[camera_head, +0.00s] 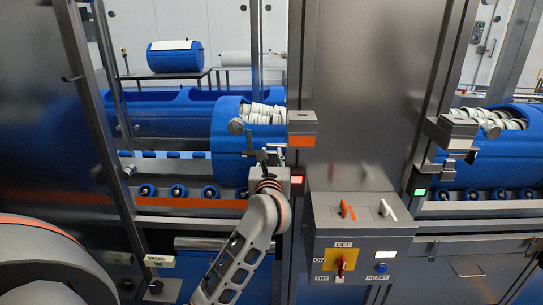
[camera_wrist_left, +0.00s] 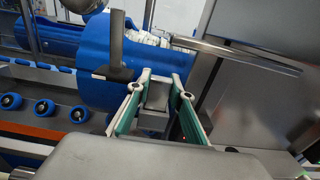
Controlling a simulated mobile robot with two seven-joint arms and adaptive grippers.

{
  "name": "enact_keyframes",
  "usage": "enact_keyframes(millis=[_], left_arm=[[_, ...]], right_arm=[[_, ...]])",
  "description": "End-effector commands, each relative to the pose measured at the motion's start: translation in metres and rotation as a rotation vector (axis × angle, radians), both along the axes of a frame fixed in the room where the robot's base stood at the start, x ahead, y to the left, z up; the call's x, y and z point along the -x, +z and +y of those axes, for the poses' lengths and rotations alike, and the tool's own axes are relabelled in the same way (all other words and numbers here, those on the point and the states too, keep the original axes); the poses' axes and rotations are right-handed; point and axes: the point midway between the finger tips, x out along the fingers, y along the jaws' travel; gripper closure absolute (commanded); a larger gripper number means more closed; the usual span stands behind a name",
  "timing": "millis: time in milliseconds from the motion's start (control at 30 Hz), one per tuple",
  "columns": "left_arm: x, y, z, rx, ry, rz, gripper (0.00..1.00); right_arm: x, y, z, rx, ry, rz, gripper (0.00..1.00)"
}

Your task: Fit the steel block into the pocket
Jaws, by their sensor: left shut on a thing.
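My left gripper (camera_head: 270,160) is in front of the blue tub at the left station, left of the steel post. In the left wrist view its green-padded fingers (camera_wrist_left: 152,102) are shut on a grey steel block (camera_wrist_left: 156,95), one finger on each side. In the head view the block is mostly hidden by the gripper and cannot be made out clearly. I cannot make out the pocket's opening, nor whether the block touches it. My right gripper is in neither view.
A steel box with an orange label (camera_head: 302,128) juts from the post, above a red light (camera_head: 297,180). The blue tub (camera_head: 230,140) holds white-green parts. A dark handle (camera_wrist_left: 115,45) stands beside my fingers. A control box (camera_head: 360,228) is lower right.

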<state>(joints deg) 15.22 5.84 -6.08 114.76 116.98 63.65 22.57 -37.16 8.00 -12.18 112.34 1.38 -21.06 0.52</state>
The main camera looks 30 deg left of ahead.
Motion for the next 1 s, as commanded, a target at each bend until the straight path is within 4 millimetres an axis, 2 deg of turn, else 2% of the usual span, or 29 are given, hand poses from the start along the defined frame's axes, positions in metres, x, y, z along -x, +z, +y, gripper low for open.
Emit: enact_keyframes(millis=[767,800,867,1000], left_arm=[[0.000,-0.018,0.000,-0.001,0.000,-0.001,0.96],[0.000,-0.018,0.000,-0.001,0.000,-0.001,0.76],[0.000,-0.017,0.000,-0.001,0.000,-0.002,0.61],[0.000,-0.017,0.000,-0.001,0.000,-0.001,0.59]], right_arm=[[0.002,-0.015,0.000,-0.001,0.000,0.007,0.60],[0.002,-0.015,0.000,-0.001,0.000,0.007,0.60],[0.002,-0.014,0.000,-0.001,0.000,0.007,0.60],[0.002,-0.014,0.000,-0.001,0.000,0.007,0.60]])
